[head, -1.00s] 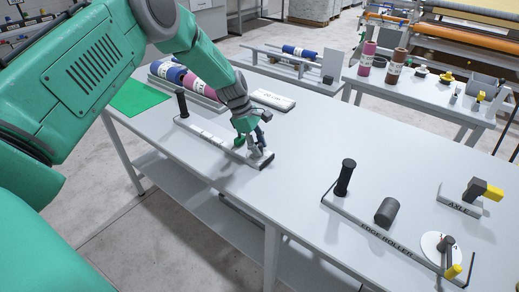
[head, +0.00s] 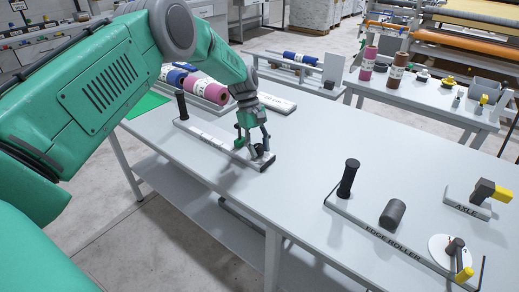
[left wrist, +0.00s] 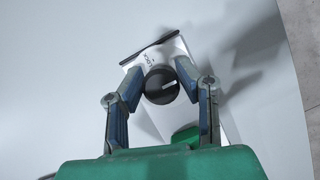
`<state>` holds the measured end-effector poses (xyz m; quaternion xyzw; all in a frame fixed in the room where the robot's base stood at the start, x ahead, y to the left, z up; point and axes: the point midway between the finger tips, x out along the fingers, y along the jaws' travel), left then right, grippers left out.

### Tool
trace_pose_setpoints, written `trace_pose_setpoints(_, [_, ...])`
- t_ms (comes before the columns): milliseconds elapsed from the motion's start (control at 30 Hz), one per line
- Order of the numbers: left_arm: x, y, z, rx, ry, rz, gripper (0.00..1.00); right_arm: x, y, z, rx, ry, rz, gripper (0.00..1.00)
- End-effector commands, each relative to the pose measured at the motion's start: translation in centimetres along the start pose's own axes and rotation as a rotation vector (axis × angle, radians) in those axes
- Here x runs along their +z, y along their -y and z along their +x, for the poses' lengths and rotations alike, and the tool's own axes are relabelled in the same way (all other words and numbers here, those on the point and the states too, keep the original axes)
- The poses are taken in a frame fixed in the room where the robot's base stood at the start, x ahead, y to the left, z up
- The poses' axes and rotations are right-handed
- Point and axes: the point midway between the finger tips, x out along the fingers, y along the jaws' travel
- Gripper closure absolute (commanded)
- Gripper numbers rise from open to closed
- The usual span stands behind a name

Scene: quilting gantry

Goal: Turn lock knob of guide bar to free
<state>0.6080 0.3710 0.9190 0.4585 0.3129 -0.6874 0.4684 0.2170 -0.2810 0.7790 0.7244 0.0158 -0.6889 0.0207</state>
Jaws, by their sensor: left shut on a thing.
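The guide bar (head: 208,136) is a long pale bar lying on the near table, with a black upright handle at its left end. Its lock knob (left wrist: 162,86) is round and black with a white pointer line, which lies roughly level in the left wrist view. In the head view the left gripper (head: 256,150) stands over the bar's right end and mostly hides the knob. My right gripper is not in view.
Behind the bar lie coloured thread rolls (head: 206,91) and a pale plate (head: 277,104). To the right are the edge roller board (head: 358,222), a dial with a yellow-tipped lever (head: 456,256) and the axle block (head: 466,208). The table's middle is clear.

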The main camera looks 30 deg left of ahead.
Motion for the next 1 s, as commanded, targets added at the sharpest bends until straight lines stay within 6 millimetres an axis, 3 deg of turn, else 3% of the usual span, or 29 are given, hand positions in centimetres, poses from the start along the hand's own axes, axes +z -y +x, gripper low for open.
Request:
trace_pose_setpoints(400, [0.0, 0.0, 0.1, -0.002, -0.001, 0.008, 1.00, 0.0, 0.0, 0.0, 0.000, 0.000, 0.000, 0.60])
trace_pose_setpoints(433, [0.0, 0.0, 0.1, -0.002, -0.001, 0.008, 0.64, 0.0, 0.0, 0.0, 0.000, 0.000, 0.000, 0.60])
trace_pose_setpoints(467, [0.0, 0.0, 0.1, -0.002, -0.001, 0.008, 0.54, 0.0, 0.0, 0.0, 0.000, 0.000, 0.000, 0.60])
trace_pose_setpoints(500, [0.0, 0.0, 0.1, -0.002, -0.001, 0.007, 0.51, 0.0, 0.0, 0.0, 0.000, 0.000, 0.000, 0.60])
trace_pose_setpoints(833, [0.0, 0.0, -0.3, -0.001, -0.002, 0.007, 0.51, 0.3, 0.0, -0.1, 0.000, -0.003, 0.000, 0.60])
trace_pose_setpoints(1000, [0.0, -0.1, -2.4, 0.001, -0.003, 0.007, 0.51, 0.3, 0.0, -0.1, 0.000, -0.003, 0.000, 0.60])
